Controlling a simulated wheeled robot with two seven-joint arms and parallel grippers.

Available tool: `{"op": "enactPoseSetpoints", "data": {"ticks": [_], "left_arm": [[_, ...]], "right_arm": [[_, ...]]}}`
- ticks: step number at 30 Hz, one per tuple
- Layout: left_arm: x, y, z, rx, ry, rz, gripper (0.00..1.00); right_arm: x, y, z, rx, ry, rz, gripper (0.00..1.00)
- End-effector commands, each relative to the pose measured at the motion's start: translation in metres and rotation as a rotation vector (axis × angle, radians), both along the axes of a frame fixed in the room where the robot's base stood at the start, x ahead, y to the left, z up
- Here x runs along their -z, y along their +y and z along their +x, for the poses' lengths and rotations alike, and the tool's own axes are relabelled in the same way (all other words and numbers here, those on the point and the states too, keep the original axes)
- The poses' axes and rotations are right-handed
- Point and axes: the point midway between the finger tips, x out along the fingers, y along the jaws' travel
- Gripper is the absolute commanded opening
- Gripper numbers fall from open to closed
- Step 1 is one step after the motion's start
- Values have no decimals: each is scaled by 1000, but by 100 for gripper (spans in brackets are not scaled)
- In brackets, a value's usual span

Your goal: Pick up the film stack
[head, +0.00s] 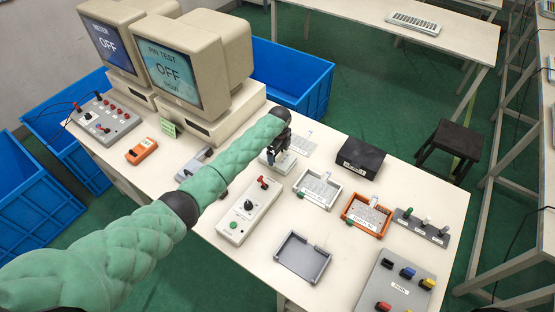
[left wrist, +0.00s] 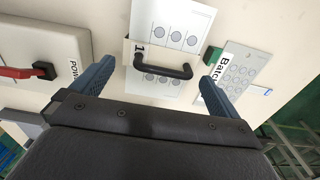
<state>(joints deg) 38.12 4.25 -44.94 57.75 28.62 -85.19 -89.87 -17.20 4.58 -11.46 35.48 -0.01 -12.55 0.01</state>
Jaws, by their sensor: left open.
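In the head view my left gripper (head: 271,155) points down over a small pale stack (head: 284,163), which I take to be the film stack. In the left wrist view a pale sheet printed with circles (left wrist: 170,22) has a black bar handle (left wrist: 163,66) across it and a label partly hidden beside the handle. The open fingers of my left gripper (left wrist: 158,72) are on either side of the handle, with gaps on both sides. The gripper hides the stack's near part. My right gripper is not in view.
A white control box (head: 249,211) with a red lever stands close to the left. A white-framed tray with a film (head: 317,188), an orange tray (head: 366,215), a black box (head: 360,157) and an empty grey tray (head: 302,257) lie to the right and front. Monitors stand back left.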

Motion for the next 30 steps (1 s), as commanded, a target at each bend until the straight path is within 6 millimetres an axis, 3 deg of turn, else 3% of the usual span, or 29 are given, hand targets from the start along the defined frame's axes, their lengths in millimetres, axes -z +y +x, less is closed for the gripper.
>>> {"op": "enactPoseSetpoints", "data": {"ticks": [10, 20, 27, 30], "left_arm": [[43, 4, 2, -1, 1, 1, 100], [46, 4, 2, -1, 0, 0, 100], [46, 4, 2, -1, 1, 1, 60], [46, 4, 2, -1, 0, 0, 60]], "right_arm": [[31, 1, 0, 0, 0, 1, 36], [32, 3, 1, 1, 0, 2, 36], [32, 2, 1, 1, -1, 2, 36], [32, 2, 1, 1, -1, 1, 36]]}}
